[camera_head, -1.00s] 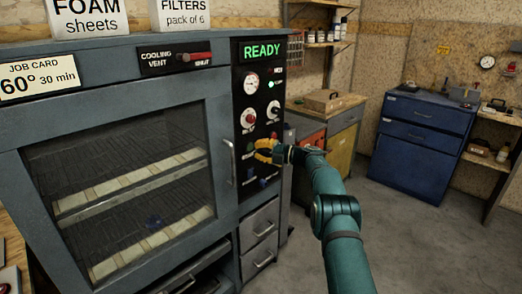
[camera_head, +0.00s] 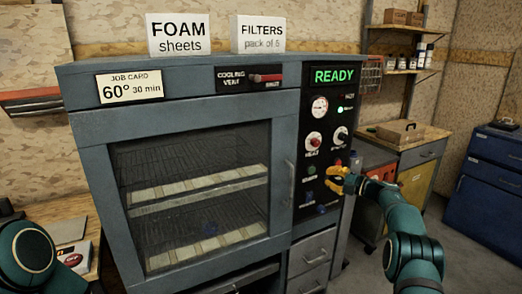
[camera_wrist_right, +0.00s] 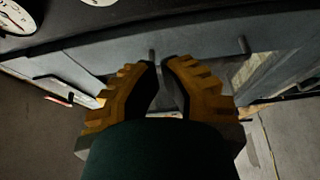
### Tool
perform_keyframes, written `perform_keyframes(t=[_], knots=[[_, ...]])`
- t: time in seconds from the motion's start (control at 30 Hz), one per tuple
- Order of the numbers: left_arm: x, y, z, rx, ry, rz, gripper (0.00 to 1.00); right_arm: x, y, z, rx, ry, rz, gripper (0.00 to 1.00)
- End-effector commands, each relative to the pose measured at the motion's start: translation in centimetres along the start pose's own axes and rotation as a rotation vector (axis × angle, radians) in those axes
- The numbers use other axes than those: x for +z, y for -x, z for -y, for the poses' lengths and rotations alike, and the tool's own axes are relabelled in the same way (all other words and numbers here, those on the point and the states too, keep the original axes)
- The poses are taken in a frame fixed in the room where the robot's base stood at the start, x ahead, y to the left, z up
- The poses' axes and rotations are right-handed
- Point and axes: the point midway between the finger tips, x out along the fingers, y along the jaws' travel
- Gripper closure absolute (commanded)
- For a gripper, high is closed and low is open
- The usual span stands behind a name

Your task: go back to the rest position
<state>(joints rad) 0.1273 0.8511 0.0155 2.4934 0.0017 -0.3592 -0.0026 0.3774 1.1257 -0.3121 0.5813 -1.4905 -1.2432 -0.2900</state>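My right gripper (camera_head: 333,179) is in front of the lower part of the oven's black control panel (camera_head: 328,110), below the knobs. Its yellow fingers also show in the right wrist view (camera_wrist_right: 159,63), a small gap between the tips and nothing held. Whether it touches the panel cannot be told. My right arm comes in from the lower right. Part of my left arm shows at the lower left; its gripper is out of view. The grey oven (camera_head: 92,170) has its glass door shut, with pale strips on the racks inside. The display (camera_head: 334,76) reads READY.
Two signs, foam sheets (camera_head: 178,35) and filters (camera_head: 263,33), stand on the oven. A bench (camera_head: 416,155) with a wooden box and a blue cabinet (camera_head: 485,205) are to the right. A wooden table (camera_head: 62,212) is at left. Floor shows at the lower right.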

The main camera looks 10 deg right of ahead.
Motion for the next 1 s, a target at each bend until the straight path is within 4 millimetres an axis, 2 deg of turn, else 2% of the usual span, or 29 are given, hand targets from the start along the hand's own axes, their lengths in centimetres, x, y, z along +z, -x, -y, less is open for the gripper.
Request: perform_keyframes(t=[0.13,0.27,0.43,0.57,0.67,0.77,0.9,0.97,1.0], knots=[[0.0,0.0,0.0,0.000,0.000,0.000,0.05,-0.1,-0.8,1.6,0.048,-0.145,0.053,1.00],[0.0,0.0,0.0,0.000,0.000,0.000,0.05,-0.6,-1.8,4.8,0.108,-0.394,0.157,1.00],[0.0,0.0,0.0,0.000,0.000,0.000,0.05,-3.0,-2.8,10.6,0.144,-0.759,0.316,1.00],[0.0,0.0,0.0,0.000,0.000,0.000,0.05,-6.5,-2.8,15.7,0.126,-1.037,0.448,1.00],[0.0,0.0,0.0,0.000,0.000,0.000,0.05,-10.5,-2.4,19.9,0.084,-1.246,0.556,1.00],[0.0,0.0,0.0,0.000,0.000,0.000,0.05,-15.5,-1.5,23.8,0.017,-1.446,0.672,1.00],[0.0,0.0,0.0,0.000,0.000,0.000,0.05,-23.7,0.9,28.4,-0.110,-1.695,0.846,1.00],[0.0,0.0,0.0,0.000,0.000,0.000,0.05,-27.3,2.2,29.8,-0.171,-1.784,0.920,1.00],[0.0,0.0,0.0,0.000,0.000,0.000,0.05,-29.8,3.2,30.7,-0.215,-1.838,0.970,1.00]])
